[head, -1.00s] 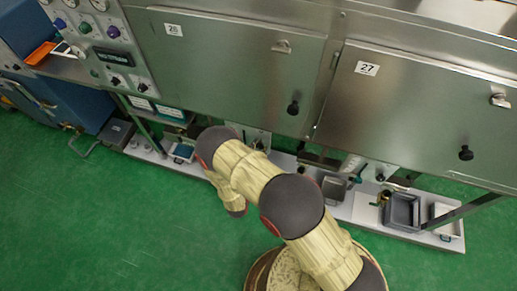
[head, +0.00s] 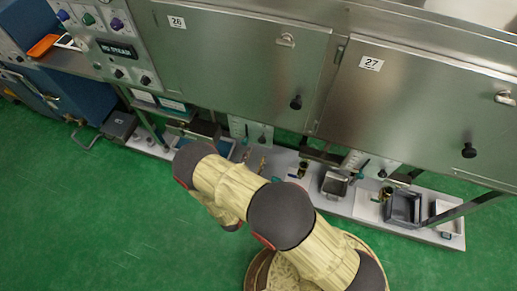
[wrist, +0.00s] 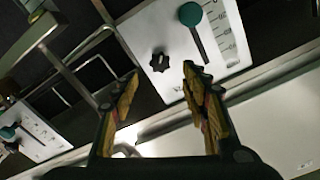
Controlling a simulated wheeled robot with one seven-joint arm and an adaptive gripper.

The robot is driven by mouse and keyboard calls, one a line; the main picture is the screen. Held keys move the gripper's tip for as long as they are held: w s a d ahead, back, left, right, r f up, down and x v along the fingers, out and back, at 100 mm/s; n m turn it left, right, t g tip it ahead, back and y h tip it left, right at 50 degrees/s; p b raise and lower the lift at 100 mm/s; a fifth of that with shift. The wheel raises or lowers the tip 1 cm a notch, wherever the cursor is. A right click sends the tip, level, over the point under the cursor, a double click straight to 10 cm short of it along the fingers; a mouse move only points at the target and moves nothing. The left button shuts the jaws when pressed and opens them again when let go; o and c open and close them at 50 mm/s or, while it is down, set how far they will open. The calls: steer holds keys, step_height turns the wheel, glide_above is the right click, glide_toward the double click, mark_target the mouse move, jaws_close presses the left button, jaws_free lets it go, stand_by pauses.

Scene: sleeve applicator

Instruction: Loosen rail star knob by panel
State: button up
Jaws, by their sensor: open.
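A black star knob (wrist: 160,62) sits on a white panel (wrist: 175,30) in the wrist view, left of a printed scale and a green-knobbed lever (wrist: 197,30). My gripper (wrist: 160,80) is open and empty, its two yellow-and-black fingers pointing toward that panel. In the picture the star knob lies between the fingertips, apart from both; the distance in depth is unclear. In the head view a small white scale panel (head: 238,127) shows under door 26, and my own arm hides the gripper.
A second scale panel with a green knob (wrist: 8,132) is at the wrist view's lower left, and a metal bar frame (wrist: 75,60) stands left of the fingers. In the head view, grey bins (head: 403,208) stand on the low shelf. The green floor in front is clear.

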steer(key=shift+v, duration=2.05)
